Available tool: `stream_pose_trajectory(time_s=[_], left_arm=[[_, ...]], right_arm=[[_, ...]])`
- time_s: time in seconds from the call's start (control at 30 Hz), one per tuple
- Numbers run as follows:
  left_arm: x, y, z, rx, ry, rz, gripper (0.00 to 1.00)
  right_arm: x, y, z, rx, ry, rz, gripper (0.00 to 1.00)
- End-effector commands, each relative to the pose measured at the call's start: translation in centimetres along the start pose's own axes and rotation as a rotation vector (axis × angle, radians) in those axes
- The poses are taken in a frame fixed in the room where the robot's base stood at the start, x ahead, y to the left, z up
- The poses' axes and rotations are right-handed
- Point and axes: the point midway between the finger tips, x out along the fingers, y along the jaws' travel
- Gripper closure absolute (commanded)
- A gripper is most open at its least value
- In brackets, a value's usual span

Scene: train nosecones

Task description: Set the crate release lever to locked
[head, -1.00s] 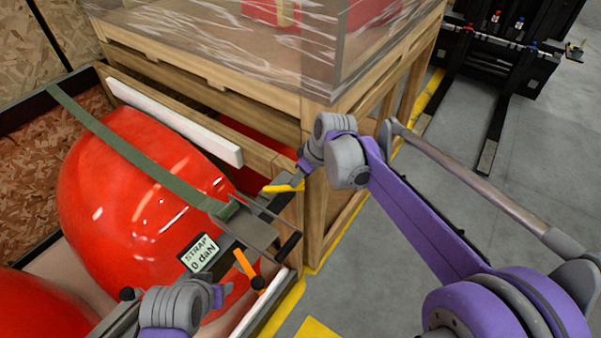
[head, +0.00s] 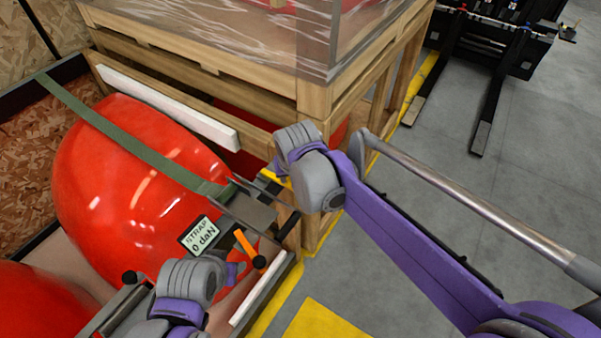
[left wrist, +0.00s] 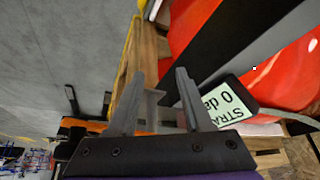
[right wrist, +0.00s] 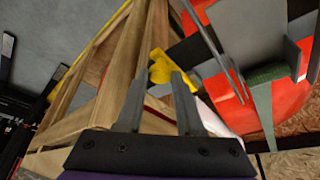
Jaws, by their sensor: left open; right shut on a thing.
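An orange lever (head: 244,243) with a black knob stands on the dark strap fitting beside a small display (head: 199,236) reading "STRAP 0 daN". I cannot tell whether this lever or a yellow part (right wrist: 160,68) near the crate corner is the crate release lever. My left gripper (head: 232,268) is just left of the orange lever. In the left wrist view, its fingers (left wrist: 160,74) are apart and empty; orange shows beside its base. My right gripper (right wrist: 160,76) is shut on the yellow part, which shows at its fingertips; in the head view its wrist mostly hides it.
A green strap (head: 120,135) crosses a red nosecone (head: 130,185). A wooden crate (head: 312,100) with film-wrapped cargo stands behind. A white board (head: 165,105) lies along its side. A forklift (head: 490,45) is at the back right.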

Motion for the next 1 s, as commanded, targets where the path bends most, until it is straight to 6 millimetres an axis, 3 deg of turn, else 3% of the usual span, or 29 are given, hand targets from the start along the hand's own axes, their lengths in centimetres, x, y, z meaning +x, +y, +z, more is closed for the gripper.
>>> stream_pose_trajectory(time_s=[0.53, 0.57, 0.7, 1.0], left_arm=[[-0.01, 0.0, -0.01, 0.0, 0.0, 0.0, 0.5], [-0.01, 0.0, -0.01, 0.0, 0.0, 0.0, 0.5], [-0.01, 0.0, -0.01, 0.0, 0.0, 0.0, 0.5], [-0.01, 0.0, -0.01, 0.0, 0.0, 0.0, 0.5]], right_arm=[[-0.02, -0.51, 0.07, 0.018, -0.001, 0.006, 1.0], [-0.02, -0.51, 0.07, 0.018, -0.002, 0.006, 0.6], [-0.01, -0.5, 0.06, 0.017, -0.001, 0.006, 0.35], [-0.07, -0.47, 0.05, 0.017, -0.001, 0.007, 0.34]])
